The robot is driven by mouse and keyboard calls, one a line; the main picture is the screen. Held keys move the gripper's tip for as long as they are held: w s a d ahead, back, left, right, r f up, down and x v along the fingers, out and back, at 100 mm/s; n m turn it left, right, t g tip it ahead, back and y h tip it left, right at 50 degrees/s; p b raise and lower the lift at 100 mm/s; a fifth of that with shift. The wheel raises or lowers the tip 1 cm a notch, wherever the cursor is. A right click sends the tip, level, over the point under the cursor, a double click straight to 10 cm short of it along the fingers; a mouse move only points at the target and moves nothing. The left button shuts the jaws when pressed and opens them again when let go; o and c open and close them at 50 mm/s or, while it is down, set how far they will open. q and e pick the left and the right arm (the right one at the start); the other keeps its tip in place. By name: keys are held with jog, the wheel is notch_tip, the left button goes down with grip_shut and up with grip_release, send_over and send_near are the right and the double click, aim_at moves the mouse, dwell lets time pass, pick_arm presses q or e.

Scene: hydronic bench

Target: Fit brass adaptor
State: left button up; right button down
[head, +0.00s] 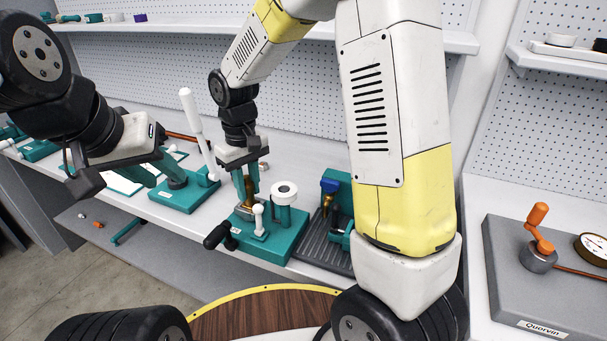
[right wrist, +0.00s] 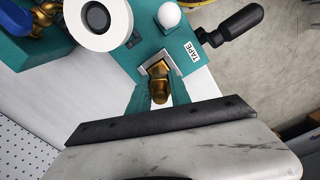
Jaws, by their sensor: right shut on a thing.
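The brass adaptor (right wrist: 159,88) stands at a square metal seat on the edge of the teal tape fixture (head: 264,240). My right gripper (head: 246,193) is shut on it from above; its teal fingers lie on both sides of the brass in the right wrist view. In the head view the adaptor (head: 248,204) is partly covered by the fingers. How deep it sits in the seat is hidden. My left gripper (head: 166,177) is at the left near another teal fixture, its two fingers apart with nothing seen between them.
A white tape roll (head: 284,190) stands on the fixture, beside a white knob (head: 258,210) and a black handle (head: 218,237). A teal fixture with a white lever (head: 193,115) is left. A grey panel with an orange handle (head: 538,222) is right.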

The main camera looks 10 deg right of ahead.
jog(key=shift+f, duration=0.15)
jog(key=c, duration=1.1)
grip_release()
notch_tip(320, 180, up, 8)
jog(key=shift+f, duration=0.1)
jog(key=shift+d+r, duration=0.2)
jog(key=shift+r, duration=0.05)
jog(key=s+d+r+m+t+y, duration=0.1)
jog(key=s+d+r+m+t, duration=0.2)
jog(key=s+d, duration=0.4)
jog(key=s+d+r+m+t+y, duration=0.1)
jog(key=s+d+r+m+t, duration=0.2)
jog(key=s+d+r, duration=0.2)
jog(key=s+d, duration=0.3)
jog(key=shift+s+d, duration=0.15)
jog(key=shift+d, duration=0.05)
